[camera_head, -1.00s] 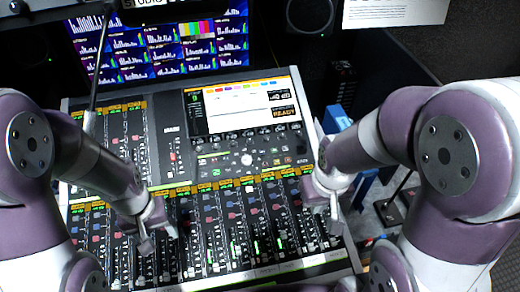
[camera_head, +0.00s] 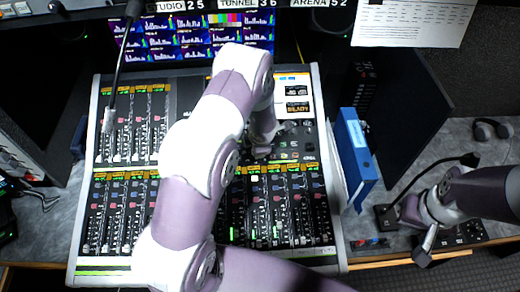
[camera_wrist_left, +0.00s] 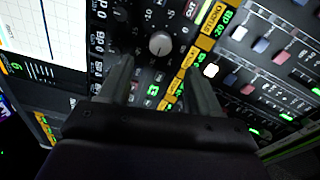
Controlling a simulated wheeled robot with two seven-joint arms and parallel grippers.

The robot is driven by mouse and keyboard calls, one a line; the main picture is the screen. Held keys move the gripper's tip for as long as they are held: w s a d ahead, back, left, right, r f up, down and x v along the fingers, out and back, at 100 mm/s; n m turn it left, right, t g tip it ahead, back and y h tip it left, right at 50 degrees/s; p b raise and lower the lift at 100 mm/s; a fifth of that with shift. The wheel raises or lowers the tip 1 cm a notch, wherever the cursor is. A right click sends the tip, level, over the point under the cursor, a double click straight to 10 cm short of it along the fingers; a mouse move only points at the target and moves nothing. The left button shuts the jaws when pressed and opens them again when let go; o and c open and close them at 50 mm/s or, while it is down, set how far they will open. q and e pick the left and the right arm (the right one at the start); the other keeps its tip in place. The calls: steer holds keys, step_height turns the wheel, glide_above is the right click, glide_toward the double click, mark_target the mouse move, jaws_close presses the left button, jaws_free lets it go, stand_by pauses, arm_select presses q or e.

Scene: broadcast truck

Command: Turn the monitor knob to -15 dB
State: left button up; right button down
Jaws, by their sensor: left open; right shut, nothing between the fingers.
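The mixing console (camera_head: 85,215) fills the middle of the head view. In the left wrist view a round grey knob (camera_wrist_left: 160,43) with a light pointer line stands on the console's dark panel. In the head view the left gripper (camera_head: 262,152) is over the centre panel. My right gripper (camera_head: 426,248) is shut and empty, right of the console.
A blue binder (camera_head: 357,158) stands along the console's right side. A gooseneck microphone (camera_head: 428,178) rises from a small dark panel near my right gripper. Headphones (camera_head: 492,129) lie on the right desk. A screen (camera_head: 195,38) stands behind the console. Another gooseneck (camera_head: 122,65) leans over its left half.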

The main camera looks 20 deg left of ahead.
arm_select(q)
steer(key=x, duration=0.4)
steer(key=p+x, duration=0.1)
steer(key=x, duration=0.1)
steer(key=shift+w+d+f, duration=0.25)
steer(key=shift+w+f, duration=0.15)
steer(key=shift+a+f, duration=0.3)
steer(key=shift+f, duration=0.05)
steer(key=shift+d, duration=0.15)
steer(key=c, duration=1)
